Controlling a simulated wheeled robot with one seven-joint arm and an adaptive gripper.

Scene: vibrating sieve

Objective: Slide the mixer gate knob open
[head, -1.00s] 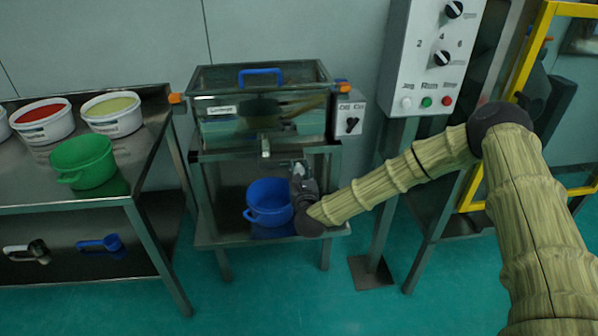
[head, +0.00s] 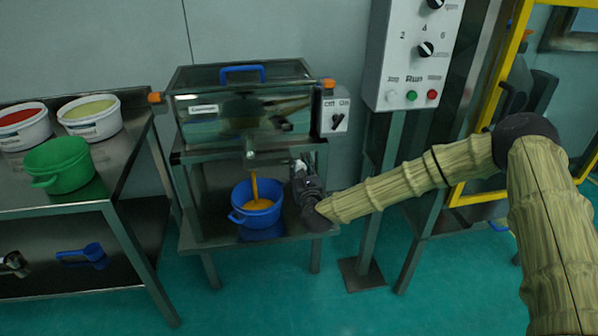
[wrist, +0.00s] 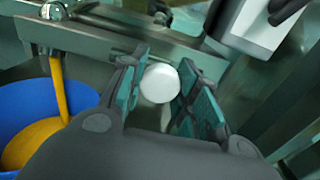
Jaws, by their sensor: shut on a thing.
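The mixer (head: 205,130) is a clear-sided metal box with a blue lid handle, on a metal stand. Orange-yellow liquid (head: 254,185) runs from the spout under it into a blue bucket (head: 240,217). My gripper (head: 303,172) is at the right of the spout, beneath the mixer's right end. In the wrist view, my gripper (wrist: 165,66) is shut on the white round gate knob (wrist: 160,84), with a finger on each side. The falling liquid (wrist: 58,90) and the bucket (wrist: 70,95) show at left.
A switch box (head: 335,113) sits on the mixer's right end. A control cabinet (head: 410,60) on a post (head: 372,200) stands to the right, near my arm. A table (head: 110,192) at left holds white tubs (head: 92,118) and a green bucket (head: 60,165).

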